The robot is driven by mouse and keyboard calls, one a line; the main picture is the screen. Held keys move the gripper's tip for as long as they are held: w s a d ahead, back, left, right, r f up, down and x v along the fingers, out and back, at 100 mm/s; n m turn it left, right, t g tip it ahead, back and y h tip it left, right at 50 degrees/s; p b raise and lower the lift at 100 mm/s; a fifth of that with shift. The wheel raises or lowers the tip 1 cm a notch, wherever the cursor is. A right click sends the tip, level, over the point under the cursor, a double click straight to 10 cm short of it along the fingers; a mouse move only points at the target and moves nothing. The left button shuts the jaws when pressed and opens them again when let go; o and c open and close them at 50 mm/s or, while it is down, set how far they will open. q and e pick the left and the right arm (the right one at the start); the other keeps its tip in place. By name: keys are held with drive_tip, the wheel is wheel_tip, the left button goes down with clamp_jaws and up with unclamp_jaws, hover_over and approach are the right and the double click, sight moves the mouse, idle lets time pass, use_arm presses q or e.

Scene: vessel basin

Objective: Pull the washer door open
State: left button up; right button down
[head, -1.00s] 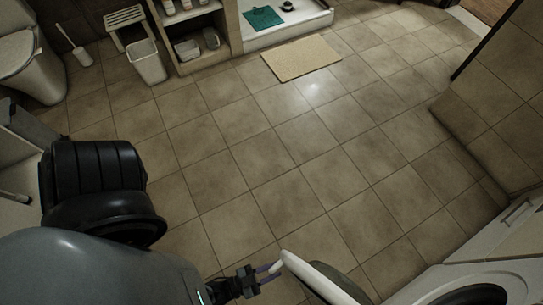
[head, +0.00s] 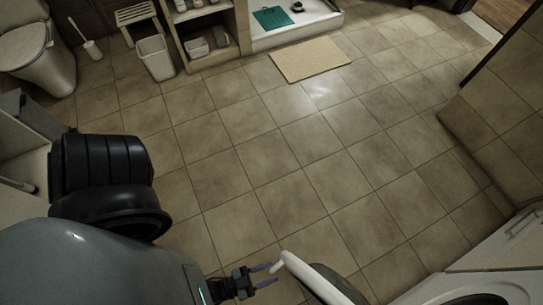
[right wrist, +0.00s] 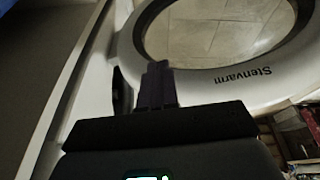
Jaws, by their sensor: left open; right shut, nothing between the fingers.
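The washer (head: 500,259) stands at the lower right of the head view, its round opening partly showing at the bottom edge. Its door (head: 298,271), a white rim around a dark pane, stands swung out from the body and is cut off below. My left gripper (head: 272,275) is open, with its fingertips close by the door's white edge; I cannot tell whether they touch. In the right wrist view the door's white ring (right wrist: 215,88), lettered "Stenvarm", surrounds a pane through which floor tiles show. My right gripper (right wrist: 157,68) is shut and empty in front of the ring.
The tiled floor (head: 300,170) beyond the door is clear. A beige mat (head: 311,61), a shelf unit (head: 205,40), a white bin (head: 156,58) and a toilet (head: 45,65) are at the back. A tiled wall (head: 505,120) rises at the right.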

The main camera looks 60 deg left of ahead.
use_arm(q)
drive_tip(key=s, duration=0.9)
drive_tip(key=shift+a, duration=0.45)
